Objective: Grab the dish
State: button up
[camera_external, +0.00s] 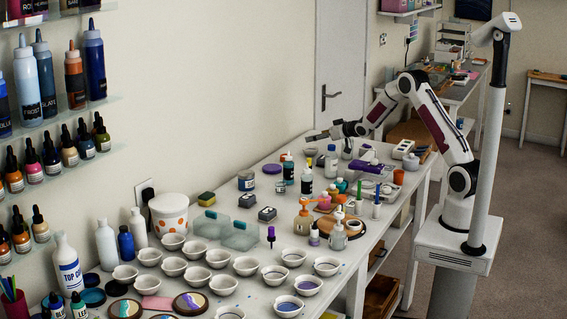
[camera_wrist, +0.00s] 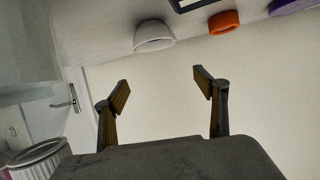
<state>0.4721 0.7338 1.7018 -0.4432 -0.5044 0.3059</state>
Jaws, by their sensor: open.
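Several white dishes with small pouring lips stand on the near part of the table in the external view, such as one at the right of the group (camera_external: 327,266). Some hold purple or grey liquid. A white bowl-like dish (camera_wrist: 154,38) shows upside down at the top of the wrist view, beyond my fingertips. My gripper (camera_external: 318,136) is over the far part of the table, near the wall and door, pointing left. In the wrist view its two fingers (camera_wrist: 163,90) are spread apart with nothing between them. I cannot tell which dish the task means.
An orange ring-like thing (camera_wrist: 223,22) and a purple thing (camera_wrist: 291,5) are beside the bowl in the wrist view. Shelves of bottles (camera_external: 60,155) line the left wall.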

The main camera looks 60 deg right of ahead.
aim_at(313, 147)
jog(key=shift+f, duration=0.7)
jog(key=shift+f, duration=0.1)
jog(key=shift+w+f, duration=0.1)
jog(key=shift+f, duration=1.7)
jog(key=shift+x, duration=1.35)
jog(key=shift+r, duration=0.1)
jog(key=c, duration=1.2)
